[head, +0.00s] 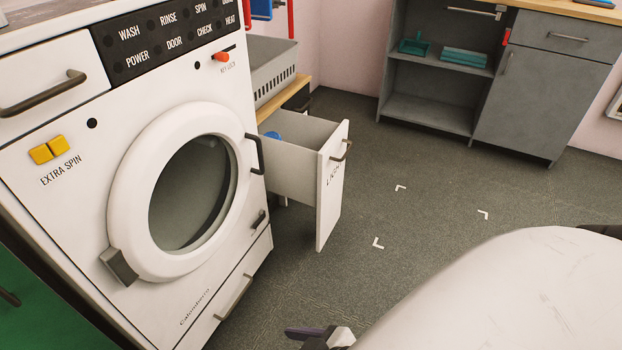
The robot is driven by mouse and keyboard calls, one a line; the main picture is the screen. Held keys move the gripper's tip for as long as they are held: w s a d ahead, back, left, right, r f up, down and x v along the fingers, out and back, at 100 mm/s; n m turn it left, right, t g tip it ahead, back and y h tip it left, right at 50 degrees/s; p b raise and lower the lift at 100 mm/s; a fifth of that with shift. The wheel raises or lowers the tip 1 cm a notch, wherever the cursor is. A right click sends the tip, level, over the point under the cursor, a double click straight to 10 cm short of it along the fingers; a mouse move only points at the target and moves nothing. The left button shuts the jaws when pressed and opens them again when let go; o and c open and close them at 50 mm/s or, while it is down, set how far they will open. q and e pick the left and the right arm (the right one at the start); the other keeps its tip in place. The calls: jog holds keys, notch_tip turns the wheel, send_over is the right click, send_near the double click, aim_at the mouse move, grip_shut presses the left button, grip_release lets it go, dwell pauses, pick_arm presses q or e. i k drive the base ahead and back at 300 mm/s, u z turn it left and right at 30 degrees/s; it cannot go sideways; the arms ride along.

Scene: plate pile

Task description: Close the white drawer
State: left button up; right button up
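The white drawer (330,190) stands pulled out to the right of the washing machine. Its white front panel has a dark bar handle (342,151) and partly legible lettering. Its grey box is open on top, and something blue shows inside at the back. A small part of what looks like my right gripper (320,337) shows at the bottom edge, well below and apart from the drawer. Most of it is cut off, so its opening is hidden. My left gripper is out of view.
The white washing machine (80,220) with a round door (128,150) fills the left. A grey basket (275,72) sits on a wooden top above the drawer. Grey cabinets (540,90) stand at the back right. The floor (420,190) before the drawer is clear.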

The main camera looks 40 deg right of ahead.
aim_at(307, 167)
jog(key=z, duration=1.5)
